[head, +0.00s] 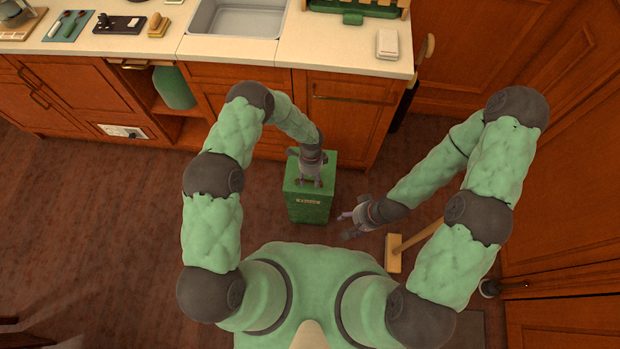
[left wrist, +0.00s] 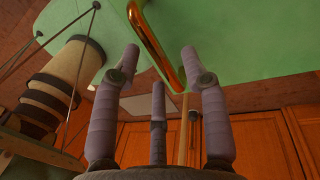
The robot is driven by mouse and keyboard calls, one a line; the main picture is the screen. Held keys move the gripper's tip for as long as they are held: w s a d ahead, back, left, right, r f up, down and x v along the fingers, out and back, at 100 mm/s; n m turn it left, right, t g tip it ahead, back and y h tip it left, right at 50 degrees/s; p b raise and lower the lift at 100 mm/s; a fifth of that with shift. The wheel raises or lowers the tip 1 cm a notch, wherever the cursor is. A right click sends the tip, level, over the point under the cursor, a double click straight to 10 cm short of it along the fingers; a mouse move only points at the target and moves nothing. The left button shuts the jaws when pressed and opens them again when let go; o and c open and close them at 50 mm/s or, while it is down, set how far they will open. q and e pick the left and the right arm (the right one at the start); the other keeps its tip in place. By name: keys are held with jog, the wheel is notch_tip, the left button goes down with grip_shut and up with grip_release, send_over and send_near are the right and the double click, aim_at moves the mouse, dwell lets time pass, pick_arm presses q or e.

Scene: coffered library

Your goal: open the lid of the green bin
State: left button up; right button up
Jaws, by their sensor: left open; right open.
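The green bin (head: 308,213) stands on the floor in front of the cabinets in the head view, with a small label on its front. Its lid (head: 292,172) looks closed and lies under my left gripper (head: 311,183). In the left wrist view the open fingers of my left gripper (left wrist: 160,60) point at a green surface (left wrist: 240,40) with a brass handle (left wrist: 158,40). The handle shows between the fingertips; I cannot tell whether they touch it. My right gripper (head: 346,226) is open and empty, right of the bin and apart from it.
The counter (head: 260,52) with a sink (head: 236,20) runs behind the bin, above wooden cabinets (head: 345,115). A broom-like wooden tool (head: 393,254) is on the floor near my right forearm. Wooden doors close off the right side. The floor left of the bin is clear.

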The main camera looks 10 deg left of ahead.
pick_arm(q)
grip_shut()
jog(key=shift+w+r, duration=0.1)
